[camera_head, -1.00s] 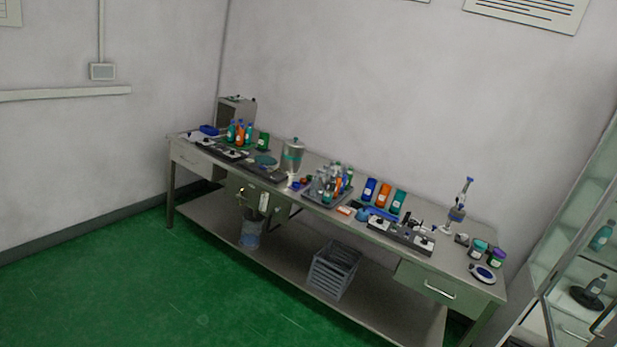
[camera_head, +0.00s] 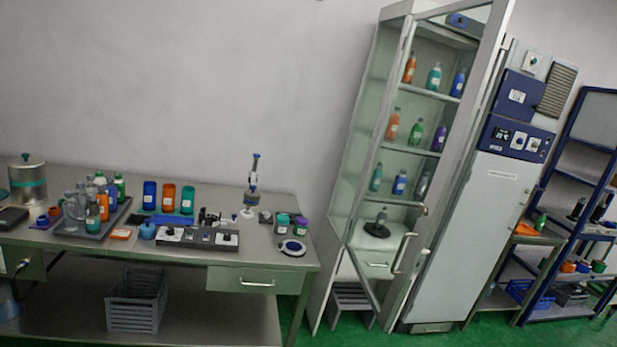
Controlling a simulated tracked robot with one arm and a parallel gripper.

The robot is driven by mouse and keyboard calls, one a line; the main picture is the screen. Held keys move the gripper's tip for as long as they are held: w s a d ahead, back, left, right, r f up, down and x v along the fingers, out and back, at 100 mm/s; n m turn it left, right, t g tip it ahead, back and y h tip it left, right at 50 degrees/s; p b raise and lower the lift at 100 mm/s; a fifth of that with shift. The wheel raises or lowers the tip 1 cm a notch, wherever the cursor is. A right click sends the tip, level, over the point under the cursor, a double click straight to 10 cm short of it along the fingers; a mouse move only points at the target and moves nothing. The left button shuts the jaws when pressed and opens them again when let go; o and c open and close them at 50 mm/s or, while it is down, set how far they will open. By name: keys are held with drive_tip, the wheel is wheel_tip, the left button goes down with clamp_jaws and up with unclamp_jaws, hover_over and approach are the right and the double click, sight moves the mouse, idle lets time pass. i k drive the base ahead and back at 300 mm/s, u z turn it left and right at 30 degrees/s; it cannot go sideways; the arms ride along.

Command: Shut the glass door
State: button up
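The glass door (camera_head: 405,250) is on the tall glass cabinet (camera_head: 367,130) right of centre. It has a pale metal frame and an upright bar handle near its lower right edge. The door appears to stand open, swung out toward me, with its lower edge slanting out in front of the cabinet. Orange, green, blue and purple bottles (camera_head: 415,132) stand on the cabinet shelves, partly seen through the glass. How wide the door is open is hard to tell. My gripper is not in view.
A long bench (camera_head: 265,257) with bottles, jars and instruments fills the left. A white and blue tall unit (camera_head: 485,225) stands right of the cabinet, and a blue shelf rack (camera_head: 560,190) is at far right. Little green floor shows in front of the cabinet.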

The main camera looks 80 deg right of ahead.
sight(492, 39)
drive_tip(key=z, duration=0.55)
drive_tip(key=i, duration=0.1)
drive_tip(key=z, duration=2.3)
drive_tip(key=i, duration=1.5)
drive_tip(key=u, duration=0.1)
drive_tip(key=k, duration=0.8)
drive_tip(key=z, duration=0.15)
